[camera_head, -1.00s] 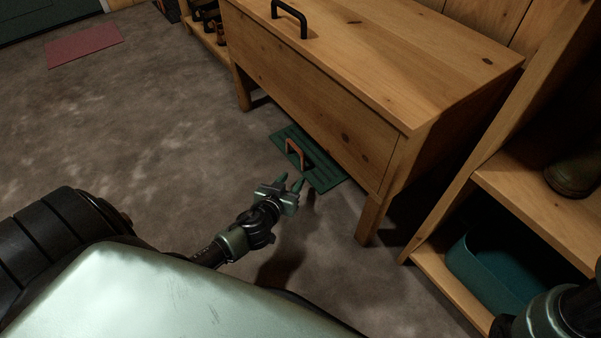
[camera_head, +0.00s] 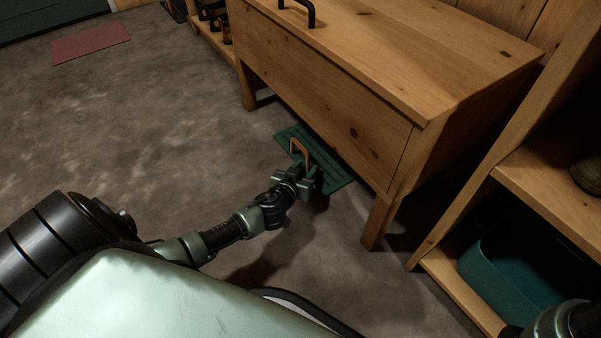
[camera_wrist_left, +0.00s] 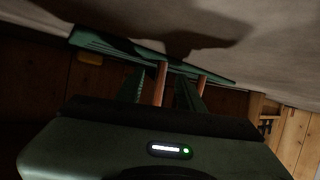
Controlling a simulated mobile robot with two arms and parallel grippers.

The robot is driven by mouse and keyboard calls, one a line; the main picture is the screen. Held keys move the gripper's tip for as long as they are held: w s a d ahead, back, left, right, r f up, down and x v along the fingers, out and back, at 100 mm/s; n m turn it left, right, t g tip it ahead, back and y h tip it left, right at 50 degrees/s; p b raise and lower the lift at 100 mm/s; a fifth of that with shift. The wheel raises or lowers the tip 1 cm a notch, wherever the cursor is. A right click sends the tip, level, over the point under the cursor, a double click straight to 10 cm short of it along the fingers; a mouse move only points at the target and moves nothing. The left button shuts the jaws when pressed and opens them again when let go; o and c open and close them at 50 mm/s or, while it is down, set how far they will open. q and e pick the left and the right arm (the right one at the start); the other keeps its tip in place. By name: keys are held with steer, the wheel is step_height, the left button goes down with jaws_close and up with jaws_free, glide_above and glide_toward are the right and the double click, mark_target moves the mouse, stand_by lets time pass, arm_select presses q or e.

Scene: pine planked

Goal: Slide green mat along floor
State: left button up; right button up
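The green mat (camera_head: 338,176) lies flat on the floor, partly under the front of the wooden chest. A copper-coloured upright handle (camera_head: 299,145) stands on it. My left gripper (camera_head: 309,168) is low over the mat's near side, right at the handle. In the left wrist view the mat (camera_wrist_left: 110,45) spans the upper part, with two copper handle posts (camera_wrist_left: 160,84) below it. The two fingers are apart, and one post shows between them; I cannot tell whether they touch it. My right gripper is out of view.
The wooden chest (camera_head: 330,95) stands over the mat, its front leg (camera_head: 379,222) right of it. A shelf with a teal bin (camera_head: 510,270) is at the right. A pink mat (camera_head: 90,43) lies far left. Grey floor (camera_head: 150,130) to the left is clear.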

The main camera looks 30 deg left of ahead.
arm_select(q)
steer(key=shift+w+a+f, duration=0.1)
steer(key=shift+w+f, duration=0.1)
steer(key=shift+w, duration=0.25)
jaws_close()
stand_by(1.2)
